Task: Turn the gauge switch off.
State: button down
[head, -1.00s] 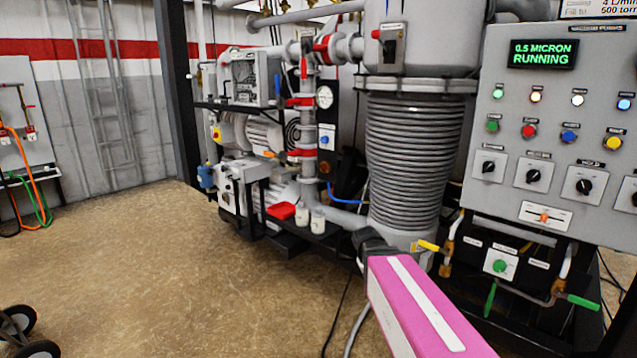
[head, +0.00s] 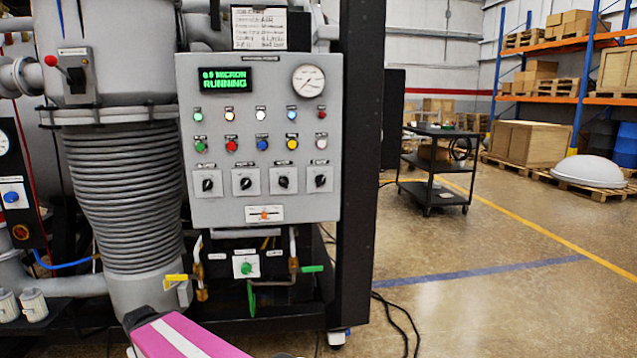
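The grey control panel (head: 216,212) faces me left of centre, with a green-lit display (head: 223,79) reading about "0.9 MICRON RUNNING". Its lower part holds a row of several black rotary switches, from the far-left one (head: 207,184) to the far-right one (head: 319,180). An orange-handled switch (head: 264,214) sits on a white plate below them. The labels are too small to read, so I cannot tell which is the gauge switch. A round dial gauge (head: 309,82) is at the panel's upper right. My pink arm link shows at the bottom; my gripper is not in view.
A ribbed grey column (head: 122,200) stands left of the panel, and a black post (head: 357,160) right of it. Cables (head: 400,325) lie on the floor. A black cart (head: 432,165) stands behind open floor.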

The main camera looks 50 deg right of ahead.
aim_at(320, 180)
jog(key=z, duration=0.45)
jog(key=l+z, duration=0.1)
jog(key=z, duration=0.35)
jog(key=l+z, duration=0.1)
jog(key=z, duration=0.8)
jog(key=k+l, duration=0.05)
